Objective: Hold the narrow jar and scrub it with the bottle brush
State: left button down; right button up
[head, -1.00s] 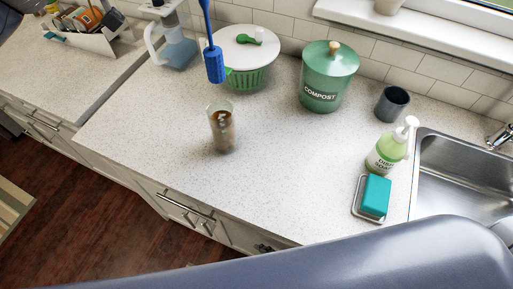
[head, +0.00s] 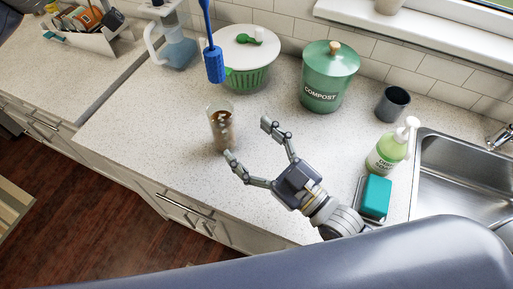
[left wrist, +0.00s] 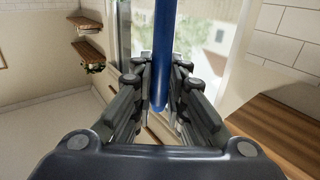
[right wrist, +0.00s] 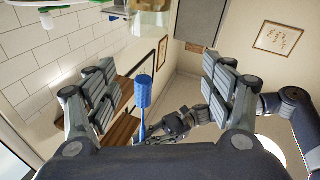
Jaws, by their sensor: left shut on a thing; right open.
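The narrow jar (head: 222,128) is clear glass with brown residue inside and stands upright on the counter. The bottle brush (head: 215,64) has a blue head and hangs head down above the counter, behind the jar and apart from it. My left gripper (left wrist: 160,85) is shut on the brush's blue handle (left wrist: 164,40); it is outside the head view. The right wrist view shows the brush head (right wrist: 143,92) and my left gripper (right wrist: 182,123). My right gripper (head: 250,142) is open and empty, its fingers pointing at the jar from the right, apart from it.
A salad spinner (head: 248,75) and a compost bin (head: 325,80) stand behind. A grey cup (head: 392,104), soap bottle (head: 388,155) and teal sponge (head: 376,196) are on the right, beside the sink (head: 465,170). The counter left of the jar is clear.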

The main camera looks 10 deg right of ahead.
aim_at(229, 127)
notch_tip(229, 127, down, 5)
jog(key=w+m+g+h, duration=0.1)
jog(key=w+m+h, duration=0.1)
jog(key=x, duration=1)
jog(key=shift+w+r, duration=0.2)
jog(key=shift+w, duration=0.2)
jog(key=c, duration=1.3)
